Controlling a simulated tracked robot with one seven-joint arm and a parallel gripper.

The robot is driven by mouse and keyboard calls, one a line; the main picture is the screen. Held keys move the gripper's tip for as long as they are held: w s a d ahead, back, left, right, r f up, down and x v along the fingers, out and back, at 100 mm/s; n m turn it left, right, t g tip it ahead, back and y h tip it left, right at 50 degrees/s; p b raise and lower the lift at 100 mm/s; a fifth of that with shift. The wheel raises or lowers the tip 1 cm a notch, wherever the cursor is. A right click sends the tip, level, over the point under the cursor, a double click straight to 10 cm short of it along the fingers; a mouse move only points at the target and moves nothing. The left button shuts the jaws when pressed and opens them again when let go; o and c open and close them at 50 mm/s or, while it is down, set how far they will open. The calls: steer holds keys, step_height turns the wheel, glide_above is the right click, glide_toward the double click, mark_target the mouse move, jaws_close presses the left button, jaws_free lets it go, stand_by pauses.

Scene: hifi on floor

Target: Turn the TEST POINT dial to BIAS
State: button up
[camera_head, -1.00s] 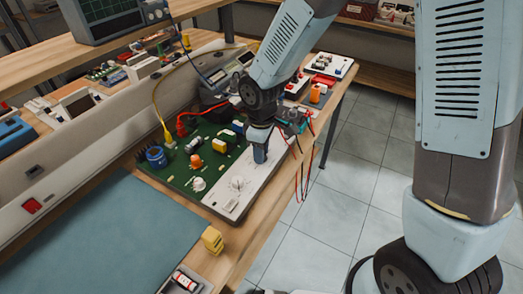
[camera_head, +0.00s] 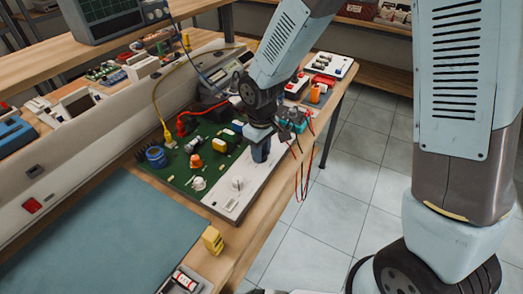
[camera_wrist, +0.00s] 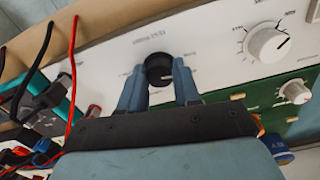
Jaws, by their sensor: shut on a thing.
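In the wrist view a round black dial (camera_wrist: 159,69) stands on a white panel (camera_wrist: 205,50). The two blue-grey fingers of my gripper (camera_wrist: 158,78) are closed on it from both sides. A pale mark on the dial points to the right.
A white knob (camera_wrist: 267,43) with a printed scale is on the same panel, beside the dial. A green circuit board (camera_head: 180,180) with several parts adjoins the panel. Red and black wires (camera_head: 300,165) hang over the bench edge near my gripper. A yellow block (camera_head: 212,239) stands nearer.

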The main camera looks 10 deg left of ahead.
steer(key=shift+m, duration=1.9)
steer(key=o, duration=1.1)
steer(key=shift+c, duration=0.2)
step_height(320, 180, up, 14)
steer(key=shift+f, duration=0.15)
